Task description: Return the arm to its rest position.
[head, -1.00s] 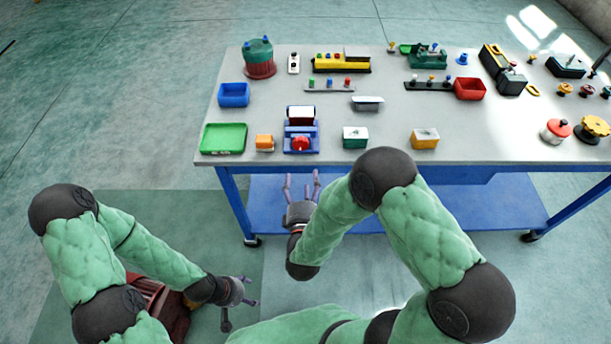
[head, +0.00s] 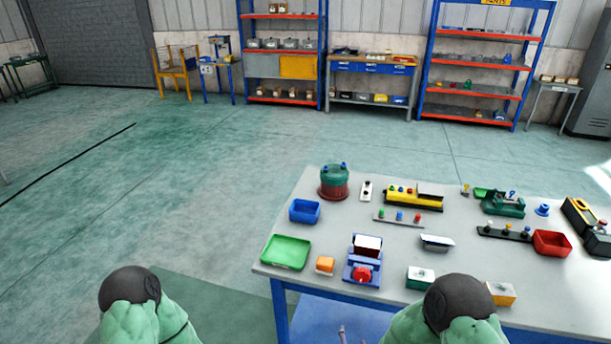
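My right arm (head: 458,308) shows at the bottom right, its black joint covering part of the table's front edge. The fingertips of my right gripper (head: 351,336) just show at the bottom edge, in front of the table. They look apart with nothing between them; the rest of this gripper is cut off. My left arm (head: 135,300) shows at the bottom left, over the floor. My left gripper is out of view.
The grey table (head: 330,290) carries a green tray (head: 286,252), a blue bin (head: 304,211), a red bin (head: 552,243), a blue fixture (head: 362,270) and several small parts. Shelves (head: 470,70) stand along the back wall. The floor left of the table is clear.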

